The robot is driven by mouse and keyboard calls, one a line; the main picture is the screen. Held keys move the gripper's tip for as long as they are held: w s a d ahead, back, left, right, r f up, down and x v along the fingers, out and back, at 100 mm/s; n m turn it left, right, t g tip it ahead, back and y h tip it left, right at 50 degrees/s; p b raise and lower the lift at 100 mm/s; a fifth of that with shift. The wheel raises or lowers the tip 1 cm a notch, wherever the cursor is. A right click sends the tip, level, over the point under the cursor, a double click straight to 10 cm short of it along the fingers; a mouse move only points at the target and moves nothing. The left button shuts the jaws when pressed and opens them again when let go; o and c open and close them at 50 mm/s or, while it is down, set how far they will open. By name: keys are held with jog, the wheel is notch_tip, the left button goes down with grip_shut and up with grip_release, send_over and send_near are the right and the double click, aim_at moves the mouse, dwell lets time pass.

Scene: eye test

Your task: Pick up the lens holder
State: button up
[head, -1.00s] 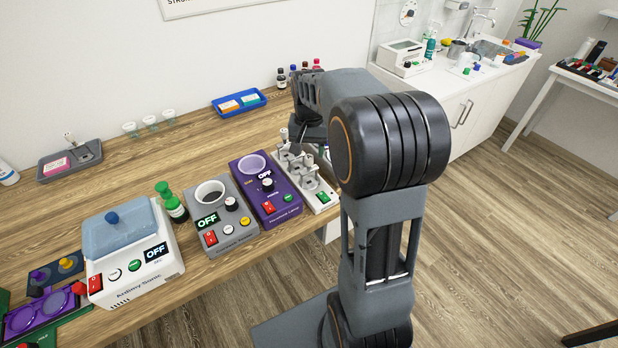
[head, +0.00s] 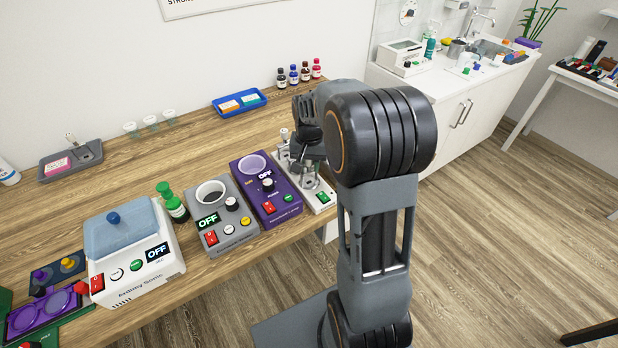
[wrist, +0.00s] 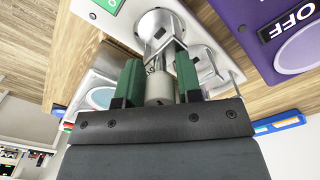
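A white device (head: 322,208) with a green button and grey metal fittings stands at the right end of the row. In the wrist view its white base (wrist: 93,12) carries a round metal disc and a metal frame (wrist: 168,38). A grey metal cylinder (wrist: 159,88), seemingly part of the lens holder, stands between my gripper's two green fingers (wrist: 157,68). The fingers are apart, one on each side, with what look like narrow gaps; contact is unclear. In the head view my gripper (head: 308,143) is low over the device and hides part of it.
A purple device (head: 283,190) stands close on the left of the white one, then a grey device (head: 228,238) and a blue-lidded cleaner (head: 135,275). A blue tray (head: 240,113) and several small bottles (head: 294,77) stand behind. The wood between is clear.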

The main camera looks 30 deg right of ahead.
grip_shut()
jog(key=shift+r, duration=0.15)
